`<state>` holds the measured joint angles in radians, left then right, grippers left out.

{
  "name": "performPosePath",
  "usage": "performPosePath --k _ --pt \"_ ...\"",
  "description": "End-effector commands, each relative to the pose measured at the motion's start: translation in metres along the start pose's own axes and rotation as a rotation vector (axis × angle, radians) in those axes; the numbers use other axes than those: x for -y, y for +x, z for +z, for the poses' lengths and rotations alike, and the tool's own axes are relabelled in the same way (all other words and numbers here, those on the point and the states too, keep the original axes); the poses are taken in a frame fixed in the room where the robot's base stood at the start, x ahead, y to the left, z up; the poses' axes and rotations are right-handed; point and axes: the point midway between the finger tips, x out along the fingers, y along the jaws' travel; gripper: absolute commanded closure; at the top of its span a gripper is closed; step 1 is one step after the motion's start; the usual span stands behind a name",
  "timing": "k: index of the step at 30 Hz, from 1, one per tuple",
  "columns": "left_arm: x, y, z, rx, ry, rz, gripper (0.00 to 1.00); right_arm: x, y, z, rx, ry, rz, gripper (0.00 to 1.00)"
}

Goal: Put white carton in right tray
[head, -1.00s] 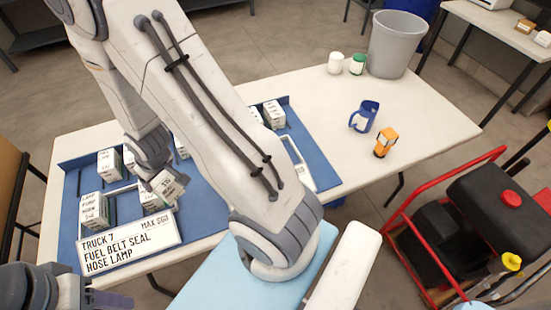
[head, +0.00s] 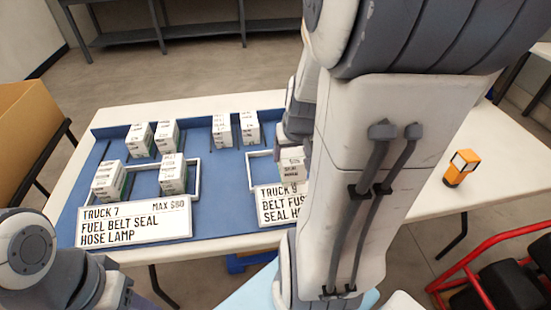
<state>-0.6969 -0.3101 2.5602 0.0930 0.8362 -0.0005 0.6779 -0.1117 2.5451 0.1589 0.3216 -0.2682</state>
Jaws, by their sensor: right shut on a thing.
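My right gripper (head: 293,146) points down and is shut on a white carton (head: 291,167) with black print. The carton is at the right tray (head: 258,156), a white-rimmed frame behind the "TRUCK 9" sign (head: 280,204). My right arm covers the right part of this tray and sign. I cannot tell whether the carton touches the tray floor. The left tray (head: 196,168), behind the "TRUCK 7" sign (head: 135,222), holds white cartons, including one at its left (head: 108,181) and one at its right (head: 172,174). My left gripper (head: 115,293) is low at the left, its jaws unclear.
More white cartons stand along the back of the blue mat (head: 196,148), two at the left (head: 152,138) and two near the middle (head: 236,129). An orange object (head: 460,168) stands on the white table (head: 500,150) at right.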

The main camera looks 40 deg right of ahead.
Motion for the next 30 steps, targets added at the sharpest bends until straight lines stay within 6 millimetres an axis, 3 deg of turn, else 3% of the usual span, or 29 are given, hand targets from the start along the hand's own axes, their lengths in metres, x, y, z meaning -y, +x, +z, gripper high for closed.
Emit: performPosePath --k 9,19,21,24,30 --pt "-0.004 -0.057 -0.003 -0.001 0.000 0.000 0.50 0.004 0.015 -0.023 0.013 -0.001 0.022 1.00" --pt "-0.009 -0.118 -0.006 0.000 0.000 0.000 0.50 0.015 0.030 -0.029 0.009 -0.003 0.000 1.00" --pt "-0.008 -0.110 -0.006 -0.001 0.000 0.000 0.50 0.022 0.054 -0.038 0.003 -0.004 -0.002 1.00" --pt "-0.008 -0.112 -0.006 0.000 0.000 0.000 0.50 0.029 0.074 -0.053 0.002 -0.003 -0.001 1.00" --pt "-0.008 -0.116 -0.006 0.000 0.000 0.000 0.50 0.038 0.099 -0.070 -0.001 -0.001 0.000 1.00"
